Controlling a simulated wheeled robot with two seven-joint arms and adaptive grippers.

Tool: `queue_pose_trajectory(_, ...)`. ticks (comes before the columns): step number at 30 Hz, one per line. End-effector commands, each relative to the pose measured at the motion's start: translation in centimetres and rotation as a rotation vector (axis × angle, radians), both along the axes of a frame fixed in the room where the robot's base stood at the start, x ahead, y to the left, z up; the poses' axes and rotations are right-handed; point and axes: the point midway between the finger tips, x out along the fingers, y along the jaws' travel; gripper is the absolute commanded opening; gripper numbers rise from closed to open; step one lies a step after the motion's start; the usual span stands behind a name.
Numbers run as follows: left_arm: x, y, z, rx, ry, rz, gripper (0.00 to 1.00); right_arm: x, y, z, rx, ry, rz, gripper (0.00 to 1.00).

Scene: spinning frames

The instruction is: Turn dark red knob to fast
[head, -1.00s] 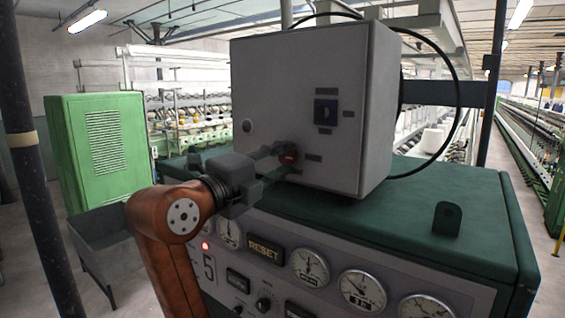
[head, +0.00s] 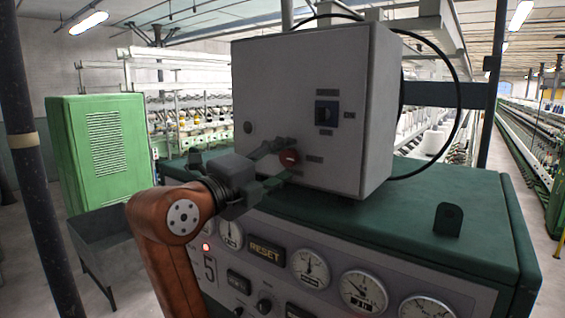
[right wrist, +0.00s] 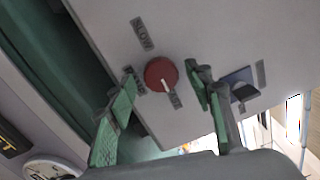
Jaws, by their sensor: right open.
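The dark red knob (head: 289,158) is on the front of the grey control box (head: 310,85). In the right wrist view the knob (right wrist: 160,73) is round, and its white pointer line points down and slightly right at a small label (right wrist: 174,100). That label's text is too small to read. A label reading SLOW (right wrist: 142,34) is above the knob. My right gripper (head: 281,161) is open, with its green-padded fingers on either side of the knob. In the right wrist view gaps show between the knob and both fingers. My left gripper is out of view.
A dark blue switch (head: 326,114) is up and right of the knob, close to one finger in the right wrist view. The box stands on a green cabinet (head: 420,195) with gauges and a RESET sign (head: 266,251) below. A black cable curves at the box's right.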

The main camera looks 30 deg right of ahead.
Motion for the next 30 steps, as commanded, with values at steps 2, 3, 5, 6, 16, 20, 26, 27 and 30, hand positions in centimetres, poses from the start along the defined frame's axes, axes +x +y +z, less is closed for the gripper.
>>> queue_pose_trajectory(2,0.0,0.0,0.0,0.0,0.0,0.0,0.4,0.0,0.0,0.0,-0.001,0.0,0.0,0.47)
queue_pose_trajectory(3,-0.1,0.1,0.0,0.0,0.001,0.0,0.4,0.0,0.0,0.1,-0.001,0.0,0.0,0.47)
queue_pose_trajectory(5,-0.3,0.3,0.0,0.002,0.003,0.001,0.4,0.0,0.1,0.1,-0.002,-0.001,0.001,0.47)
queue_pose_trajectory(6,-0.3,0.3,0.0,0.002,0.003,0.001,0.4,-0.1,0.2,0.1,-0.002,-0.001,0.001,0.47)
queue_pose_trajectory(16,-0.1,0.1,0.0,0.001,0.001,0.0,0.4,-2.0,5.2,-0.3,-0.002,0.001,0.004,0.47)
queue_pose_trajectory(20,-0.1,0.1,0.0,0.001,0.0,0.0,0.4,-3.1,7.6,-0.5,-0.001,0.0,0.003,0.47)
queue_pose_trajectory(26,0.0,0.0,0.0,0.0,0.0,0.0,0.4,-4.1,10.2,-0.8,-0.002,0.001,0.002,0.47)
queue_pose_trajectory(27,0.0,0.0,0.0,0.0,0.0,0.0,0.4,-4.3,10.5,-0.8,-0.001,0.0,0.001,0.47)
queue_pose_trajectory(30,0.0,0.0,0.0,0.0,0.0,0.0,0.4,-4.5,10.9,-0.8,0.0,0.0,0.001,0.47)
